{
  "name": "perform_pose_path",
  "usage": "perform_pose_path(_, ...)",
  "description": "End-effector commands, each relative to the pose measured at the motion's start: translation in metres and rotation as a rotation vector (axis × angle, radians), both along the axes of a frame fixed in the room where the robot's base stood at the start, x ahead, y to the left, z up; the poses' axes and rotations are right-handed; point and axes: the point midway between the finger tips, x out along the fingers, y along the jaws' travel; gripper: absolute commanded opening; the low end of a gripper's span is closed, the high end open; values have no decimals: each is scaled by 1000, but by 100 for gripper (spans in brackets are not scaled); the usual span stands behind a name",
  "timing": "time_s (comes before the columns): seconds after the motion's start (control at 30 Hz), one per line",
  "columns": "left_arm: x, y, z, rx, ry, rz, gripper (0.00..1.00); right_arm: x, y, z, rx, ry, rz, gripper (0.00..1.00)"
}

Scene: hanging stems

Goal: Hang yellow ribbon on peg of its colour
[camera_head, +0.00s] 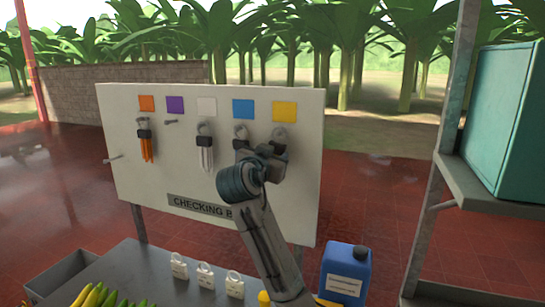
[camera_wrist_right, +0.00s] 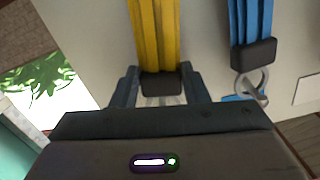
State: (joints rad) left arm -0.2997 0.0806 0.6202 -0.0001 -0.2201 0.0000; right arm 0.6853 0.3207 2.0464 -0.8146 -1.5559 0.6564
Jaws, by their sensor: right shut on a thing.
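The yellow ribbon (camera_wrist_right: 157,35) hangs from a dark clasp (camera_wrist_right: 162,84), and my right gripper (camera_wrist_right: 160,90) is shut on that clasp. In the head view my right gripper (camera_head: 268,152) is at the right part of the white board (camera_head: 180,185), below the yellow square (camera_head: 284,112). A metal ring (camera_head: 281,133) shows just above the gripper, under that square. The yellow square's peg is hidden, so I cannot tell whether the ring is around it. The yellow ribbon is hidden behind my arm in the head view. My left gripper is out of view.
The blue ribbon (camera_wrist_right: 250,25) hangs close beside the held one. White (camera_head: 206,155) and orange (camera_head: 146,148) ribbons hang further left. The peg under purple (camera_head: 171,122) is bare.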

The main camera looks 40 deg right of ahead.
Motion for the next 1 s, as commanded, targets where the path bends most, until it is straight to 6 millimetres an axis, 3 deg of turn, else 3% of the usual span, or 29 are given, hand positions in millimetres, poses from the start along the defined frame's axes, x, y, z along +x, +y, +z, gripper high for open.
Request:
perform_pose_path(0.37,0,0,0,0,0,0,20,0,0,0,0,0,0,19)
perform_pose_path(0.4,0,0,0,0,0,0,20,0,0,0,0,0,0,48)
perform_pose_path(0.5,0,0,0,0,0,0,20,0,0,0,0,0,0,66)
perform_pose_path(0.83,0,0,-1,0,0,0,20,-1,2,0,0,-1,1,66)
perform_pose_path(1.0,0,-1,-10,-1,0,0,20,-8,17,-2,3,-5,4,66)
